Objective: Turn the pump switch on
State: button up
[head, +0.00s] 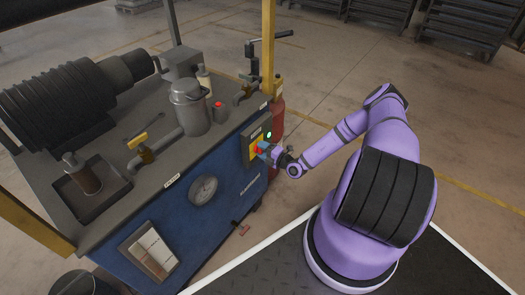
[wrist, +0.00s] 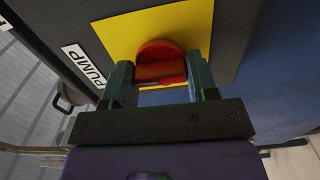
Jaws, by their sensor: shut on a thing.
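The pump switch is a red rotary knob (wrist: 160,55) on a yellow plate (wrist: 115,33), with a "PUMP" label (wrist: 84,66) beside it in the wrist view. My gripper (wrist: 160,76) has one green finger on each side of the knob's raised grip and is shut on it. In the wrist view the grip runs crosswise from finger to finger. In the head view my gripper (head: 267,151) is at the yellow plate (head: 250,150) on the blue cabinet's right end and hides part of the knob. A green light (head: 269,134) glows beside the plate.
The blue cabinet (head: 225,207) carries a dial gauge (head: 203,190) on its front. A grey can (head: 190,107), a valve with a yellow handle (head: 143,147) and a ribbed black motor (head: 70,103) stand on top. A yellow post (head: 268,50) and red cylinder (head: 278,115) are close behind my gripper.

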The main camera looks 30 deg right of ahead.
jog(key=shift+d, duration=0.1)
jog(key=o, duration=0.9)
jog(key=v, duration=1)
jog(key=shift+s+d, duration=0.1)
jog(key=shift+s, duration=0.3)
